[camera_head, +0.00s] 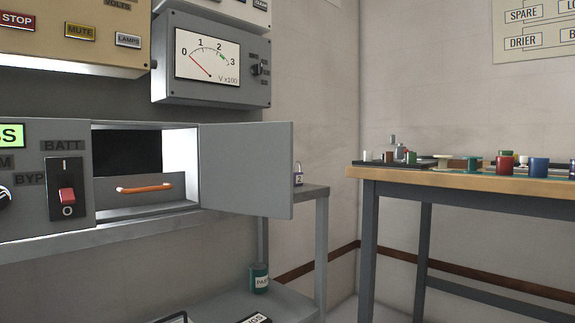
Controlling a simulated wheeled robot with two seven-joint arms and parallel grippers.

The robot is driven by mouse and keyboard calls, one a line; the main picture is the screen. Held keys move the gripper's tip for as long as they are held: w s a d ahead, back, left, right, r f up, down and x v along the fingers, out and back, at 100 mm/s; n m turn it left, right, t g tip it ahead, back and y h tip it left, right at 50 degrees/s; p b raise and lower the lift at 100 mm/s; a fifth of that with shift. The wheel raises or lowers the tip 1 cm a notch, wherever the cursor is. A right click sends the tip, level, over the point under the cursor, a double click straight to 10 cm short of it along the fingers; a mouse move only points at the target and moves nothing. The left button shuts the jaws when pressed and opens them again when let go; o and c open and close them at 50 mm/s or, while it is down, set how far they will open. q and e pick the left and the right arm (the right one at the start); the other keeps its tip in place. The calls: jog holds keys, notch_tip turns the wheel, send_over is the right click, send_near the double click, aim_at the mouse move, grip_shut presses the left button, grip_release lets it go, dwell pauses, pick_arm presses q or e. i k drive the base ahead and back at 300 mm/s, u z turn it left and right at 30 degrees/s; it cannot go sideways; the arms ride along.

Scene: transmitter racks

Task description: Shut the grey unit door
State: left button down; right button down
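The grey unit door (246,168) stands wide open in the middle of the view. It is a flat grey panel, hinged at the right side of the unit's opening and swung out to the right. Inside the open compartment (146,208) lies an orange handle-like piece (145,188) with pale ends. Neither of my grippers is in view.
A voltmeter box (211,60) hangs above the unit. A padlock marked 2 (298,176) stands just right of the door on a grey stand. A green jar (259,277) is on the lower shelf. A wooden-topped bench (460,181) with several small items stands at right.

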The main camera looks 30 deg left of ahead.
aim_at(246, 168)
jog(key=i, duration=2.15)
jog(key=u, duration=2.35)
jog(key=k, duration=1.1)
jog(key=u, duration=1.25)
jog(key=i, duration=0.55)
